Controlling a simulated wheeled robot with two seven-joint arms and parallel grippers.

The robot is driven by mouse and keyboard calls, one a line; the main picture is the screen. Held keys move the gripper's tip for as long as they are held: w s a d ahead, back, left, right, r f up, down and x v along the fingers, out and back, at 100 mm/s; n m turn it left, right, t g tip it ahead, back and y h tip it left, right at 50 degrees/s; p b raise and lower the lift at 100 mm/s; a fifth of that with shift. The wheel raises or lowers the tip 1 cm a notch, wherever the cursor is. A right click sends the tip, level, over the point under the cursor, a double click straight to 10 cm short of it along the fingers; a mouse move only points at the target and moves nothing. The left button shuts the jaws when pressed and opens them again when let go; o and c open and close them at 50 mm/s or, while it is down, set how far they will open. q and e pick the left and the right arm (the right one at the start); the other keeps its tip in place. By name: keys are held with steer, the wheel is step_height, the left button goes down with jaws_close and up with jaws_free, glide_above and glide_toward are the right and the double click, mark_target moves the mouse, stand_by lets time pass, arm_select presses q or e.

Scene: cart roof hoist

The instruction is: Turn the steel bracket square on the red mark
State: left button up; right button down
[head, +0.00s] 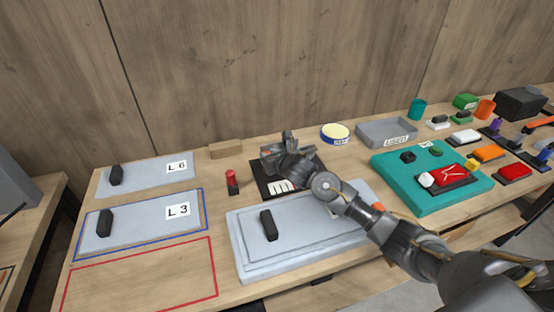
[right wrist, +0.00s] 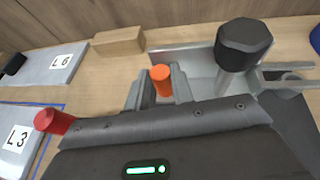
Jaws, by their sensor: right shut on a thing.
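In the right wrist view a steel bracket (right wrist: 200,57) lies just beyond my fingers, with a black knob (right wrist: 243,45) standing by it. My right gripper (right wrist: 160,88) is shut on an upright orange peg (right wrist: 161,73) that appears to belong to the bracket. In the head view my right gripper (head: 274,160) is over a black mat (head: 265,188) with white marks; hand and arm hide much of the bracket there. A red outline (head: 213,262) is on the table at front left. I cannot tell whether a red mark lies under the bracket. My left gripper is not in view.
A red-topped post (head: 232,180) stands left of the mat, and a wooden block (head: 226,149) behind it. Grey plates L6 (head: 145,176) and L3 (head: 150,228) lie left. A stacked grey plate (head: 310,245) is in front, a teal board (head: 410,195) right.

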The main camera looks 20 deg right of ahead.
steer(key=c, duration=1.2)
jaws_free()
steer(key=shift+w, duration=0.1)
arm_select(q)
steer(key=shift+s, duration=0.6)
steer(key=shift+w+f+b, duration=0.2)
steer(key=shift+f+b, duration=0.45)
steer(key=shift+b, duration=0.05)
arm_select(e)
steer(key=v, duration=1.1)
steer(key=shift+f, duration=0.15)
